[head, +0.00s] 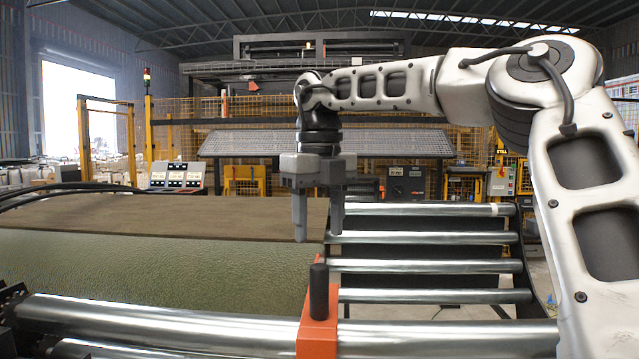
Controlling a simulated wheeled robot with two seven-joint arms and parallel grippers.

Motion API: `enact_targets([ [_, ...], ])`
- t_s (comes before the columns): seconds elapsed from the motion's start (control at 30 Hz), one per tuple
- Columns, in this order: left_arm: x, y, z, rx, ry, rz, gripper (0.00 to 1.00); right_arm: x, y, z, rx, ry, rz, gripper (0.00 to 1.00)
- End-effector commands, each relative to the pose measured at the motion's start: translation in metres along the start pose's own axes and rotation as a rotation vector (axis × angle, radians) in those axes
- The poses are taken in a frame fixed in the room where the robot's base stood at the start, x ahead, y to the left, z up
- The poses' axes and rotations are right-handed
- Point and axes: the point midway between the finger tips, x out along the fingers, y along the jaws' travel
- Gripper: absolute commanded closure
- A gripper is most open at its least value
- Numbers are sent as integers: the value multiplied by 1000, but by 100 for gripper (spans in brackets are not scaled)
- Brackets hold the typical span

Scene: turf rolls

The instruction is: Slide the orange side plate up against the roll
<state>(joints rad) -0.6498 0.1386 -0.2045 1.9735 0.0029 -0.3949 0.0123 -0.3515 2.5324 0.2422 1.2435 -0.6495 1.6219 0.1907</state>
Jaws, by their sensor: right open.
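The orange side plate (317,338) stands at the bottom centre, among the metal rollers, with a black upright knob (319,292) on it. The green turf (150,275), with a brown upper face, lies to its left; I take it for the roll. The plate overlaps the turf's right end in the head view, and I cannot tell if they touch. My right gripper (319,232) points down with its fingers apart, empty, above and beyond the knob in the picture. My left gripper is not in view.
Shiny rollers (430,267) run to the right of the plate, with nothing on them. A long front roller (170,317) crosses the foreground. My right arm fills the right side. A control panel (176,176) and yellow fencing stand behind.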

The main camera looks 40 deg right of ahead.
Motion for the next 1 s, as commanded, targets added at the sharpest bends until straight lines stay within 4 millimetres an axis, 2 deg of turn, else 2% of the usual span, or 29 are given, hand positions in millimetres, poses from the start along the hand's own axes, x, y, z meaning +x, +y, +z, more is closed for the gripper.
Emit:
enact_targets([
  [0.03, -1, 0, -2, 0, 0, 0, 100, -14, 1, 1, 0, -3, -1, 50],
  [0.1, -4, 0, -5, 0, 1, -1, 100, -29, 0, 1, 0, -2, 0, 50],
  [0.23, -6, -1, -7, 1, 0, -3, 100, -51, 0, 0, 0, -1, 2, 50],
  [0.33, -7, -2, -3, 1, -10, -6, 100, -60, 0, 0, 0, 0, 1, 50],
  [0.5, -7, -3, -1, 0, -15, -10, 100, -65, 0, 0, -1, 2, 1, 50],
  [1.0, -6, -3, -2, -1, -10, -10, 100, -65, 0, 0, -1, 1, 1, 50],
])
